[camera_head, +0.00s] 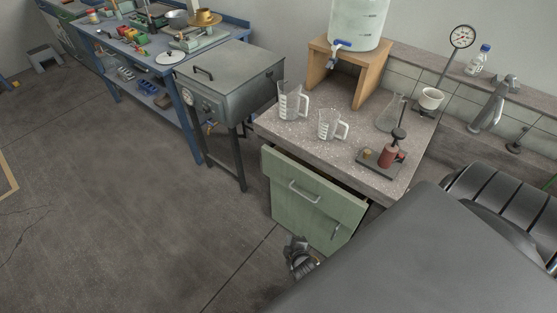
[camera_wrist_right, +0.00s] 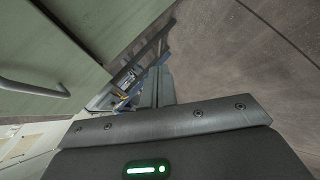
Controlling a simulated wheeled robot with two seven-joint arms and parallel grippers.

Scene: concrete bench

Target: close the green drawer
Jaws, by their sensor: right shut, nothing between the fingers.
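The green drawer (camera_head: 318,188) has a flat front with a silver bar handle and sits under the speckled counter. Its front stands out from the cabinet, with a dark gap behind its top edge at the right, so it is partly open. In the right wrist view a green front with a bar handle (camera_wrist_right: 38,88) fills the left side. My right gripper (camera_head: 294,243) is shut and empty, low in front of the green cabinet, below and apart from the drawer's handle. My left gripper is not in view.
The counter (camera_head: 300,132) holds two measuring jugs, a flask and a red device on a dark base. A grey metal box on legs (camera_head: 228,80) stands left of the cabinet. The floor (camera_head: 140,220) in front is clear. A black ribbed object (camera_head: 505,200) is at the right.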

